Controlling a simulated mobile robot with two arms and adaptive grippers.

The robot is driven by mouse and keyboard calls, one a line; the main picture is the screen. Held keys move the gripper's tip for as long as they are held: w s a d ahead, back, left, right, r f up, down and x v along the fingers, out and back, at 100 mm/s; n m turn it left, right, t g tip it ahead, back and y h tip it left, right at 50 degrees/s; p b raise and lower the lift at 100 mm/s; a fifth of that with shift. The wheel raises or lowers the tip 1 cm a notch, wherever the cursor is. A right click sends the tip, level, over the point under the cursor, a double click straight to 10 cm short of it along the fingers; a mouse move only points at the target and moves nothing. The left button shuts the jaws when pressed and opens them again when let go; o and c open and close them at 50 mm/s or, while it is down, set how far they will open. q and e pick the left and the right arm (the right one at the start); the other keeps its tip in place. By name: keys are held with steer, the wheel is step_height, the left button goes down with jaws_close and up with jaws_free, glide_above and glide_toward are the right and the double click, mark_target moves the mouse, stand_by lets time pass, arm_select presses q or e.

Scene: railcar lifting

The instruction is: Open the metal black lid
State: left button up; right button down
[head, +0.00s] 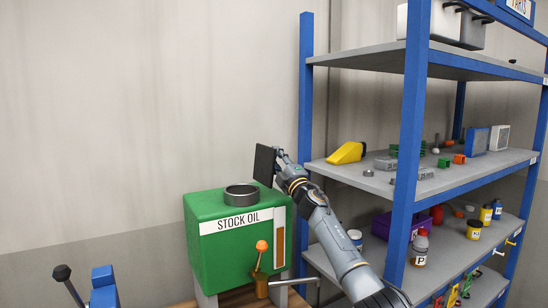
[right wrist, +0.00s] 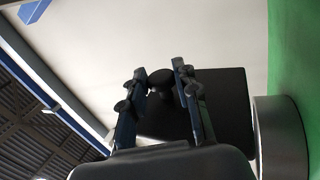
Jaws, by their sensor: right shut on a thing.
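The black lid (head: 265,164) is a flat square plate standing roughly upright above the right side of the green stock oil tank (head: 215,255). The round grey filler neck (head: 241,195) on the tank's top is uncovered. My right gripper (head: 279,157) is at the lid's right face. In the right wrist view, my right gripper (right wrist: 162,85) is shut on the lid's dark round knob, with a finger on each side, and the lid (right wrist: 232,112) spreads behind the fingers, near the neck (right wrist: 282,140). I cannot tell whether the lid is joined to the tank. My left gripper is not in view.
A blue shelf rack (head: 411,120) with bottles and parts stands close on the right, beside my right arm. An orange-knobbed lever (head: 262,246) and a tap are on the tank's front. A blue item (head: 103,288) is at lower left. The space above the tank's left is free.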

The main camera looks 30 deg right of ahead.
stand_by(0.4)
steer(key=c, duration=1)
jaws_free()
steer(key=shift+d, duration=0.1)
steer(key=v, duration=1.2)
steer(key=shift+f, duration=0.1)
